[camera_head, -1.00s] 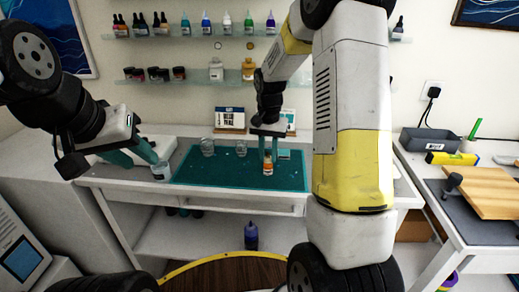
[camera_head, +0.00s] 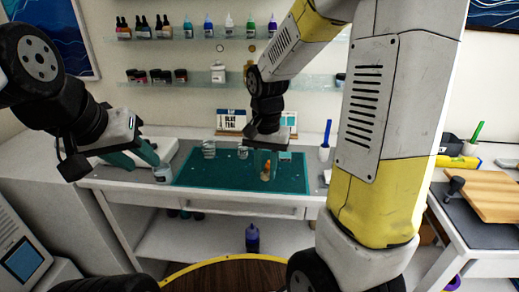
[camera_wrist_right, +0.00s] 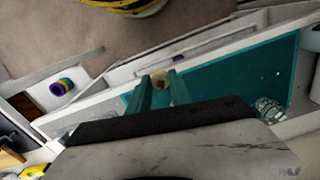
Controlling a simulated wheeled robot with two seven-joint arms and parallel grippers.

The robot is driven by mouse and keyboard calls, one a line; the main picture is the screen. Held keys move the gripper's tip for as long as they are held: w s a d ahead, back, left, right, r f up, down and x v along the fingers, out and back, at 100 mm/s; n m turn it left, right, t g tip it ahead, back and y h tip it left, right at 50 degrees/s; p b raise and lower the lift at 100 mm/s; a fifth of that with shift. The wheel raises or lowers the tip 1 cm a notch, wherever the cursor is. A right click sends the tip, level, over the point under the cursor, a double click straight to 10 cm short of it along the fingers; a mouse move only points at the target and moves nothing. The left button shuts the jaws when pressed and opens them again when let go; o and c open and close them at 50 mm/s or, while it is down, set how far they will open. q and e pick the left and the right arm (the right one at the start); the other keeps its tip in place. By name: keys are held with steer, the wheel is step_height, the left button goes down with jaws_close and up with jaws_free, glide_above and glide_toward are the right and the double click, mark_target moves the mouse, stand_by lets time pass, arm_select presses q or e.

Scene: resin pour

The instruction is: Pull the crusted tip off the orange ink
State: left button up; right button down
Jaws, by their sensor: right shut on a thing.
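The small orange ink bottle (camera_head: 266,174) is over the teal mat, looks slightly tilted, and sits between the fingers of my right gripper (camera_head: 265,168). In the right wrist view a pale round end with a dark middle (camera_wrist_right: 160,82) shows between the teal fingertips of the right gripper (camera_wrist_right: 161,84). The fingers are shut on the bottle. Its tip is not clear enough to tell if it is crusted. My left gripper (camera_head: 146,164) is at the table's left side, fingers apart and empty, close by a clear cup (camera_head: 162,173).
The cutting mat (camera_head: 210,178) covers the middle of the white table. Clear cups (camera_head: 209,149) stand at its back. A white holder with a blue thing (camera_head: 325,150) stands right of the mat. Cards lean at the back. Bottle shelves (camera_head: 185,83) hang above.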

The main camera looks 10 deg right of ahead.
steer(key=s, duration=0.2)
steer(key=a, duration=0.1)
steer(key=shift+s+r, duration=0.25)
steer(key=shift+s, duration=0.15)
steer(key=shift+s+r, duration=0.1)
steer(key=shift+r, duration=1.3)
